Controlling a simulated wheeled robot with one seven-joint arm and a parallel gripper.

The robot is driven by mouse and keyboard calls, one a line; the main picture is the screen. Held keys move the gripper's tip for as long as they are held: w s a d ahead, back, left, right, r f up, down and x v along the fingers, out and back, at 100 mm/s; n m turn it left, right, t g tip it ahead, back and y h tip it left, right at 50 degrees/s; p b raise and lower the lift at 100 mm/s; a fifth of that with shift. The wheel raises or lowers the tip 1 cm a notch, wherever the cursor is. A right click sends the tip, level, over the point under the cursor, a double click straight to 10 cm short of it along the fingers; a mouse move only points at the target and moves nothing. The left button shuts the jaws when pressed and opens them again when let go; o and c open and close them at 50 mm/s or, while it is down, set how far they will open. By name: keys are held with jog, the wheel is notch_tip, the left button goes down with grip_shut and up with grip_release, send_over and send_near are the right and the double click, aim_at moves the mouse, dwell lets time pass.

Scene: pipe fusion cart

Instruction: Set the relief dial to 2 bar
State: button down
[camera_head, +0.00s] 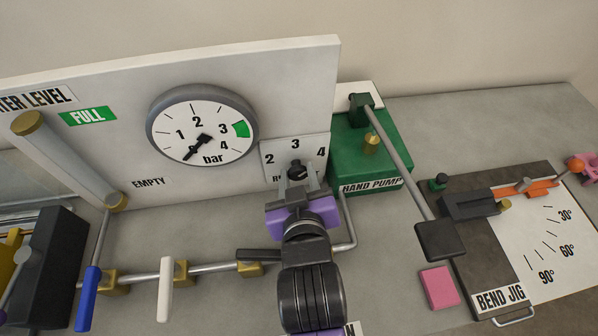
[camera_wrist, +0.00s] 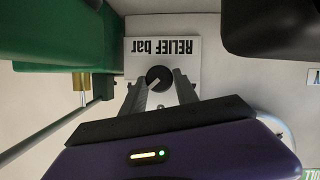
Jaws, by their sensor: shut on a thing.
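The relief dial (camera_head: 296,168) is a small dark knob on a white plate (camera_head: 269,171) with the numbers 2, 3 and 4. My gripper (camera_head: 297,184) is at the plate from the front, its fingers shut on the knob and covering the lower part of the plate. In the wrist view the plate, lettered RELIEF bar, is upside down. The dark round knob (camera_wrist: 159,77) shows there between the tips of my gripper (camera_wrist: 160,88). I cannot surely read which number the dial points to.
A round pressure gauge (camera_head: 201,126) left of the plate has its needle pointing lower left, below 1. The green hand pump (camera_head: 350,150) and its long lever (camera_head: 398,160) stand close right. A pipe with blue and white valve handles (camera_head: 165,289) runs below left.

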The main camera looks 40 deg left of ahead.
jog(key=shift+s+a+n+t+h, duration=0.1)
jog(key=shift+n+t+h, duration=0.4)
jog(key=shift+n, duration=0.6)
jog(key=c, duration=0.9)
grip_release()
jog(key=shift+c, duration=0.2)
jog(key=shift+s, duration=0.1)
jog(key=v, duration=0.7)
jog(key=shift+s+d+b, duration=0.25)
jog(key=shift+s+b, duration=0.05)
